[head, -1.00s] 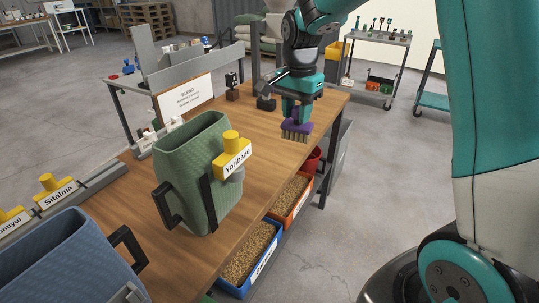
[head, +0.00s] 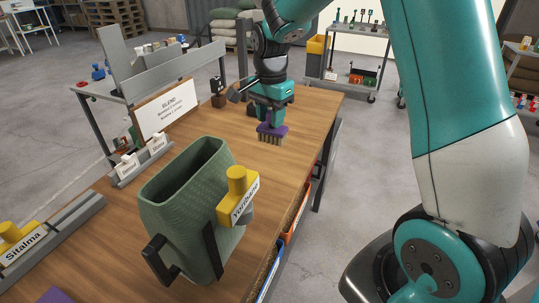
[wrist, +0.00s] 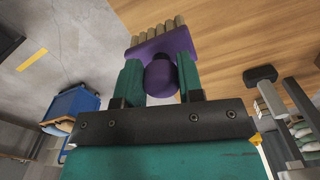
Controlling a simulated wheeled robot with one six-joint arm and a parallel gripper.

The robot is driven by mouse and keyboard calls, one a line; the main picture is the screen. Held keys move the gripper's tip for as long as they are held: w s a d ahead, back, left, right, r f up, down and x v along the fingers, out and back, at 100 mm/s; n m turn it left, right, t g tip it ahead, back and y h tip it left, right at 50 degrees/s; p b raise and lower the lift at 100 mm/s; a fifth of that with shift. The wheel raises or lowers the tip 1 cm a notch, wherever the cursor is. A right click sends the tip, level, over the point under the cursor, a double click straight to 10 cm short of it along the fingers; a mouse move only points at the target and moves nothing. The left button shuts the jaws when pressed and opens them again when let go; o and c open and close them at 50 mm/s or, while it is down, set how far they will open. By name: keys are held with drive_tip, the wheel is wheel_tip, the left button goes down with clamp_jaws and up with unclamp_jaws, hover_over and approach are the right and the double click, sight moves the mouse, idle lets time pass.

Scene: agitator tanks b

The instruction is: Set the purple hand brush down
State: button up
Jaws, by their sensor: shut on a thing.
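The purple hand brush (head: 272,131) is in my gripper (head: 270,112), over the far part of the wooden table (head: 215,138). Its tan bristles point down toward the tabletop. I cannot tell whether the bristle tips touch the wood. In the wrist view, my gripper (wrist: 161,82) is shut on the rounded purple handle of the brush (wrist: 165,48), one green finger on each side. The bristles show beyond the purple block, against the wood.
A green tank (head: 190,215) with a yellow "Yoribane" valve (head: 238,197) stands on the nearer table. A white sign board (head: 167,107) and small dark items (head: 218,92) stand left of the brush. Bare tabletop lies between brush and tank. Bins (head: 297,212) sit below the right edge.

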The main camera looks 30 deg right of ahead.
wheel_tip(320, 180, down, 12)
drive_tip(key=shift+r+p, duration=0.1)
drive_tip(key=shift+p, duration=0.3)
drive_tip(key=shift+f, duration=0.2)
drive_tip(key=o, duration=0.9)
drive_tip(key=shift+r, duration=0.15)
wheel_tip(320, 180, up, 12)
drive_tip(key=shift+r+b, duration=0.1)
drive_tip(key=shift+b, duration=0.6)
